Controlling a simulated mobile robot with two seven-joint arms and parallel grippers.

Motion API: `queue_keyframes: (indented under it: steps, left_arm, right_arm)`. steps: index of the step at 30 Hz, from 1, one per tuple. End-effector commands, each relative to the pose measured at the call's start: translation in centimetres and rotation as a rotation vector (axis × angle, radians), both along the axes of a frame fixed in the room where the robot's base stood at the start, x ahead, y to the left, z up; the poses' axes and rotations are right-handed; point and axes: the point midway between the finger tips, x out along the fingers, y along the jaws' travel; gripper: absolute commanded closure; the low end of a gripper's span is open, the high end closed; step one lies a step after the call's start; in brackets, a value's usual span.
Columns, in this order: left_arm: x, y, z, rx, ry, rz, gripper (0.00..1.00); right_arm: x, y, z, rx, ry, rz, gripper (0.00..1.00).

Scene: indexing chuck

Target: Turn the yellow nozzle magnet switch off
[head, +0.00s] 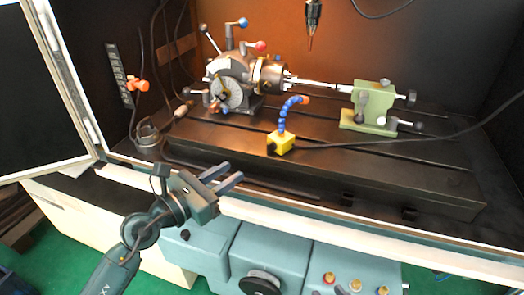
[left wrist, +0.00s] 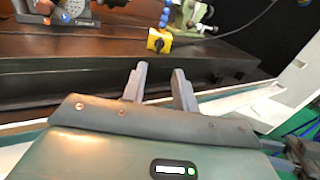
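The indexing chuck (head: 232,84) stands behind and left of the magnet. A green tailstock (head: 369,108) stands to the right. A dark cable runs right from the base. The machine's front sill (head: 300,222) lies below. The table front (head: 400,185) around the base is mostly clear.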

Motion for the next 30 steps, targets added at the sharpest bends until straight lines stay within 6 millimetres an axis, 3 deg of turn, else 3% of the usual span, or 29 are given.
queue_keyframes:
  steps: [9,15,29,30]
  left_arm:
    - [4.9,-4.8,0.1,-0.005,0.001,-0.001,0.71]
    - [7.1,-6.8,0.0,-0.003,0.000,-0.001,0.71]
    - [7.9,-7.7,0.0,-0.003,0.001,0.000,0.71]
    - [7.9,-7.7,0.0,-0.003,0.001,0.000,0.74]
  right_arm:
    - [0.1,0.0,-0.2,0.000,0.004,0.001,0.64]
    - [0.1,0.0,-0.2,-0.001,-0.004,-0.001,0.64]
    - [0.1,-0.2,0.3,0.001,-0.018,-0.005,0.64]
    - [0.1,-0.2,0.3,0.000,-0.017,-0.005,0.64]
